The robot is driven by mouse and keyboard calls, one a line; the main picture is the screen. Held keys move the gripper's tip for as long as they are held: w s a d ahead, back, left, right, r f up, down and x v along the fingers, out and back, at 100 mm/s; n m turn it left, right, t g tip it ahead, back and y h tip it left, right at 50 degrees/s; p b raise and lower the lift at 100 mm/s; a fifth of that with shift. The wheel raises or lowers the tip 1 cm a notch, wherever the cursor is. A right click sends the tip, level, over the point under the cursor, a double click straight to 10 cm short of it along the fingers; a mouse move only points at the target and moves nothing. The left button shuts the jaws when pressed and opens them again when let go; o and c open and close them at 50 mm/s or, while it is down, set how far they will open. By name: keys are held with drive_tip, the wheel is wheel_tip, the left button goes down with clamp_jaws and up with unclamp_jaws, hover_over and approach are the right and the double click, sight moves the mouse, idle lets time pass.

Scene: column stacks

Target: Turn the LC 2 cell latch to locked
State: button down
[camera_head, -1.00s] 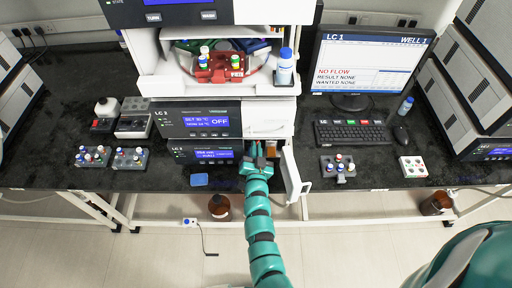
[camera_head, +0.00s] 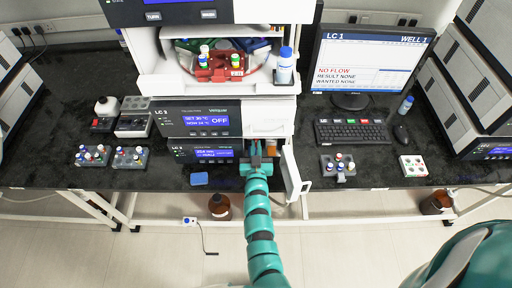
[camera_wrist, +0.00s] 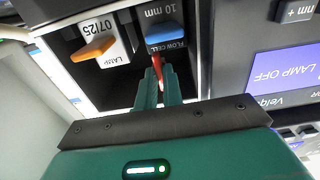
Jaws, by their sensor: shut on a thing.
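The LC 2 detector module (camera_head: 205,154) is low in the middle stack, with its front door (camera_head: 292,172) swung open to the right. My gripper (camera_head: 256,152) reaches into its open bay. In the wrist view, my gripper's green fingers (camera_wrist: 158,88) are shut on a narrow red latch lever (camera_wrist: 158,68). The lever is just below the flow cell (camera_wrist: 164,22), which has a blue handle and a "10 mm" label. The lever lies nearly upright in that picture, slightly tilted. The fingers hide part of it. The module's screen (camera_wrist: 286,72) reads "LAMP OFF".
A lamp cartridge (camera_wrist: 97,45) with an orange handle sits beside the flow cell, close to my fingers. The bay walls are near on both sides. A blue pad (camera_head: 199,179) lies on the bench left of my arm. A keyboard (camera_head: 352,132) is to the right.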

drive_tip(key=shift+f, duration=0.2)
drive_tip(key=c, duration=1.5)
unclamp_jaws()
drive_tip(key=shift+r, duration=0.1)
drive_tip(key=shift+c, duration=0.2)
drive_tip(key=shift+s, duration=0.1)
drive_tip(key=s+p, duration=0.4)
drive_tip(key=s, duration=1.3)
drive_tip(key=shift+s+p, duration=0.2)
drive_tip(key=shift+p, duration=0.15)
